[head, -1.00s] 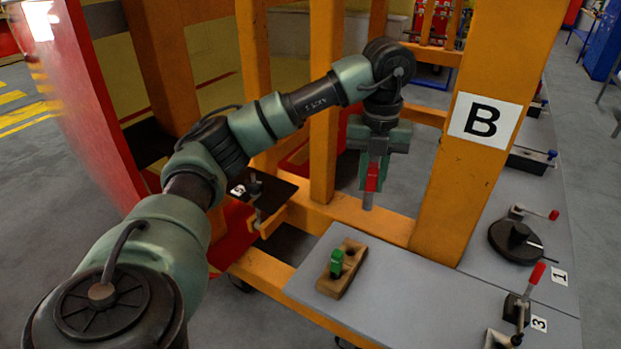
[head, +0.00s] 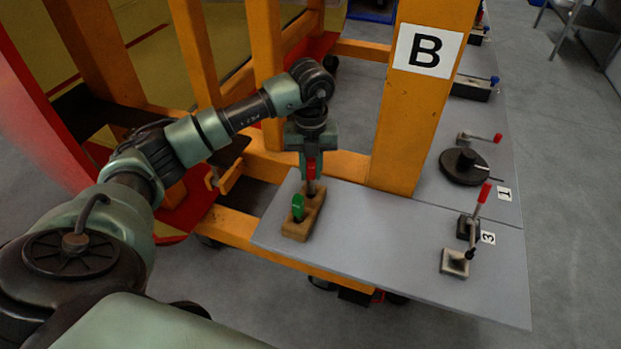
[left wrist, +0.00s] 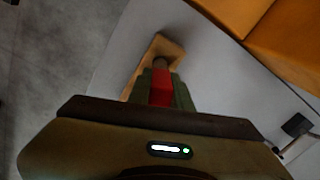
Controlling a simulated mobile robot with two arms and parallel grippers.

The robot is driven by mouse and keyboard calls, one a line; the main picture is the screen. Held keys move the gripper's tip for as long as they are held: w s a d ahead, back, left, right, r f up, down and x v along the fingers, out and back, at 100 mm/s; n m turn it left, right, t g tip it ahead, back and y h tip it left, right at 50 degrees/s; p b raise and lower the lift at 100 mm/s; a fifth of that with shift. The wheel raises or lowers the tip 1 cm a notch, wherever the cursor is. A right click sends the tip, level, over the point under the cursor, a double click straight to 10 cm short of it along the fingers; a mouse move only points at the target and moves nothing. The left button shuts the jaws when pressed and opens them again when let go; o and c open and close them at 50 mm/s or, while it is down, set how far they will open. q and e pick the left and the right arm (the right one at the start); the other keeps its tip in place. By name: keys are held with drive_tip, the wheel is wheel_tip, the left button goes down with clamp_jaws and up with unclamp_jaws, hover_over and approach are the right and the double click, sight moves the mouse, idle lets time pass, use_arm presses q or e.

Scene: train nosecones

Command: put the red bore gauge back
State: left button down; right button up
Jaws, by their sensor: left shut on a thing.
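My left gripper (head: 311,172) points down, shut on the red bore gauge (head: 311,169). The gauge is upright, with its grey metal end downward, over the far end of the wooden block (head: 296,232). In the left wrist view, the red gauge (left wrist: 161,88) sits between the fingers, its grey end against the block (left wrist: 168,45). I cannot tell whether that end is in a hole or just above it. The green gauge (head: 297,207) stands in the near end of the block. My right gripper is not in view.
The block lies near the left edge of the grey table (head: 360,235). An orange post with a B sign (head: 428,50) rises behind it. A clamp stand with a red handle (head: 468,230) and a round black base (head: 464,166) stand to the right.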

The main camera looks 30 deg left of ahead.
sight(311, 178)
use_arm(q)
wheel_tip(311, 178, down, 4)
drive_tip(key=shift+r+p, duration=0.15)
drive_tip(key=shift+p, duration=0.35)
drive_tip(key=shift+f, duration=0.25)
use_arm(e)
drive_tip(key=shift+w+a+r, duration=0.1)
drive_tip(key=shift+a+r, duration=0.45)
use_arm(q)
drive_tip(key=shift+f, duration=0.15)
drive_tip(key=c, duration=1.3)
unclamp_jaws()
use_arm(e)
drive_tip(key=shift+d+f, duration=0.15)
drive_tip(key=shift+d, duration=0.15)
